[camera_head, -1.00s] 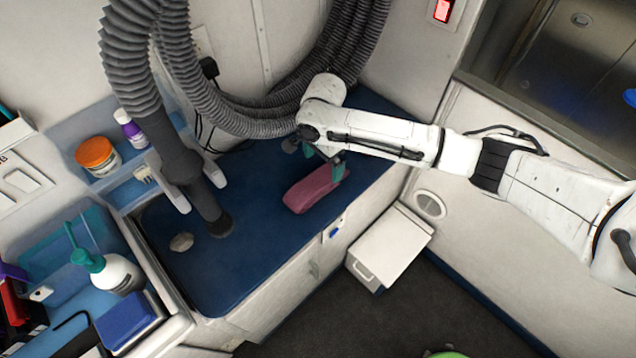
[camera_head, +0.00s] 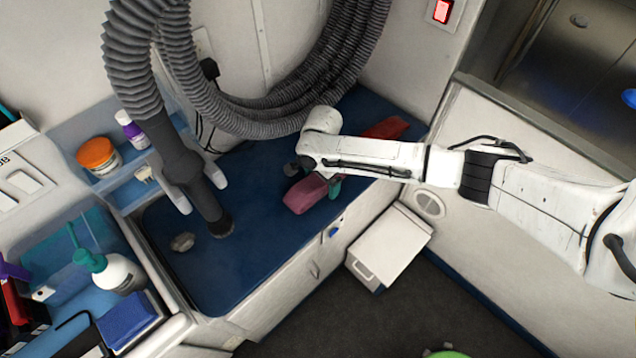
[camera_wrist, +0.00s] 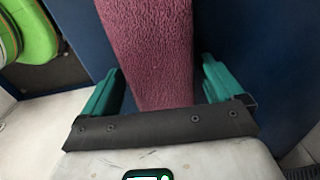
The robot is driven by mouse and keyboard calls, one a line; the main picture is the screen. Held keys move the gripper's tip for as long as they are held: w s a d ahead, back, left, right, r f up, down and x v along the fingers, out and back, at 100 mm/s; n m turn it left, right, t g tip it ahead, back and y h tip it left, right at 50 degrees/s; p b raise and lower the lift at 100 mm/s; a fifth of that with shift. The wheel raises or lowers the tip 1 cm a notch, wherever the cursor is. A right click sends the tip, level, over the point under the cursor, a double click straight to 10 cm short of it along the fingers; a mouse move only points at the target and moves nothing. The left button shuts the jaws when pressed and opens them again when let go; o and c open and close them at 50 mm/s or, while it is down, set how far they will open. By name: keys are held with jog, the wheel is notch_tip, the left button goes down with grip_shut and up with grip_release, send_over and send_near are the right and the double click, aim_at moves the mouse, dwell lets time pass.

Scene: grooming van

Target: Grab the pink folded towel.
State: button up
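The pink folded towel (camera_head: 303,196) lies on the blue table top (camera_head: 255,262), near its front edge, partly hidden by my gripper and arm. My gripper (camera_head: 316,178) is over the towel's right part, with its teal fingers on either side of it. In the wrist view the towel (camera_wrist: 150,45) runs lengthwise between the two open fingers of my gripper (camera_wrist: 160,85). A gap shows between the towel and each finger.
A red item (camera_head: 387,129) lies on the table behind my arm. A grey dryer nozzle (camera_head: 205,205) hangs over the left part, beside a small pale lump (camera_head: 182,242). A white step box (camera_head: 390,246) stands on the floor in front.

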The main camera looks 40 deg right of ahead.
jog(key=c, duration=0.9)
jog(key=shift+o, duration=0.2)
jog(key=shift+r, duration=0.1)
